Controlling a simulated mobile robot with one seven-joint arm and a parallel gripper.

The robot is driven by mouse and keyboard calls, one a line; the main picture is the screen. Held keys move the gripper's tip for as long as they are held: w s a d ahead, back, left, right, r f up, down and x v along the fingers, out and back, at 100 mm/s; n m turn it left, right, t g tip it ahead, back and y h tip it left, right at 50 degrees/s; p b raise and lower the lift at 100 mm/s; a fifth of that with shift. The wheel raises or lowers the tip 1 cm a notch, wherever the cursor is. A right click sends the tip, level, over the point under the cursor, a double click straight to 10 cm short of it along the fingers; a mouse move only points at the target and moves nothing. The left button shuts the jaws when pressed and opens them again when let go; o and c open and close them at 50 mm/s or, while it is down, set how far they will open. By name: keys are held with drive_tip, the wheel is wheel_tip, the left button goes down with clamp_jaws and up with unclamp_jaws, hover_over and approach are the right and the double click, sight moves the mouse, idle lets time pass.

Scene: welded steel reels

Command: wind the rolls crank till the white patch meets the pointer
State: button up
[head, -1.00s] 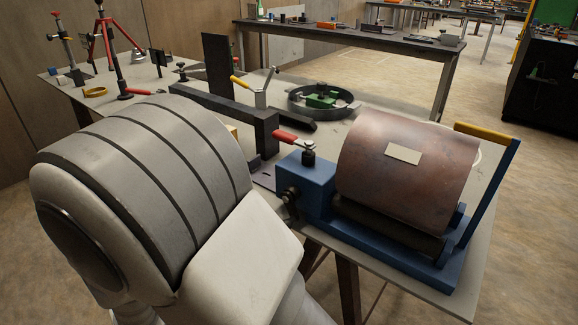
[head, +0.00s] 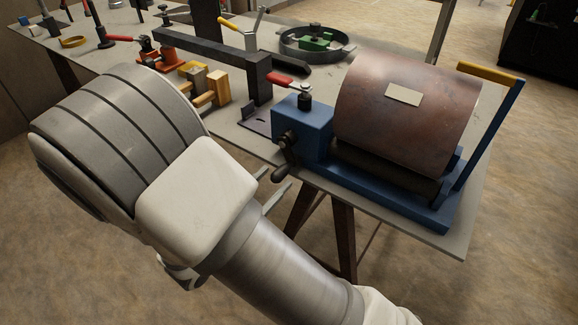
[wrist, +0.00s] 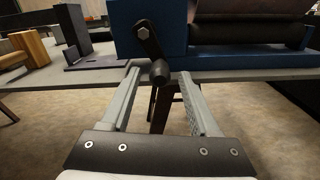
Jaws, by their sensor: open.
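The rolls stand is a blue frame (head: 398,207) at the table's front right, with a large brown metal drum (head: 372,125) lying over a dark roller (head: 385,172). The white patch (head: 404,94) faces up on the drum's upper side. I cannot make out a pointer. The dark crank (head: 284,160) is on the left end of the blue gearbox (head: 302,124); in the wrist view its arm (wrist: 151,45) slants down to a round grip (wrist: 159,72). My gripper (wrist: 160,77) is open. The grip appears between its fingertips in that view; contact cannot be told.
A red-handled clamp (head: 281,81) sits on top by the gearbox. A dark beam (head: 210,50) and yellow blocks (head: 211,85) stand to the left on the table. Open floor lies before the table edge.

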sight(290, 163)
drive_tip(key=b+x, duration=0.1)
drive_tip(key=x, duration=0.5)
drive_tip(key=shift+w+d, duration=0.25)
drive_tip(key=shift+w, duration=0.1)
clamp_jaws()
